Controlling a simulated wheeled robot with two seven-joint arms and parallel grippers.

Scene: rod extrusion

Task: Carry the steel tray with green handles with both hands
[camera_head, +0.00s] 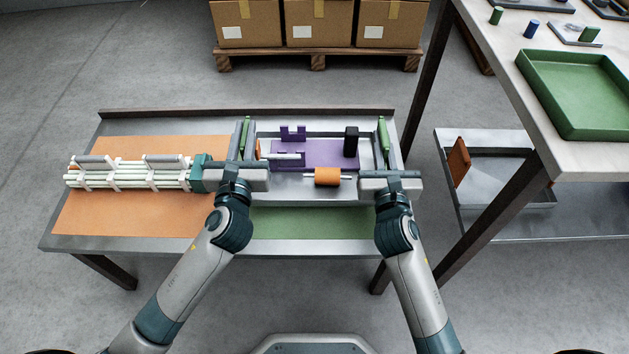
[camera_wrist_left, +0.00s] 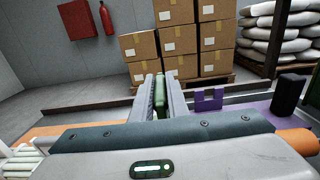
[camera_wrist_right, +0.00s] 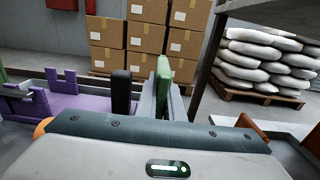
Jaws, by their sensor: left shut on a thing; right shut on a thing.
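The steel tray (camera_head: 290,187) with green handles is at the middle-right of the low table in the head view. Its left green handle (camera_head: 246,137) and right green handle (camera_head: 384,141) rise at its two ends. My left gripper (camera_head: 243,150) is shut on the left handle, which also shows between its fingers in the left wrist view (camera_wrist_left: 160,97). My right gripper (camera_head: 386,155) is shut on the right handle, also seen in the right wrist view (camera_wrist_right: 163,88). The tray holds a purple fixture (camera_head: 325,154), a black block (camera_head: 351,141) and an orange cylinder (camera_head: 327,176). I cannot tell whether the tray touches the table.
The table has an orange mat (camera_head: 140,220) bearing a rack of white rods (camera_head: 125,172) left of the tray, and a green mat (camera_head: 310,223) in front. A taller table (camera_head: 585,155) with a green bin (camera_head: 580,130) stands right. Boxes (camera_head: 318,22) on a pallet stand behind.

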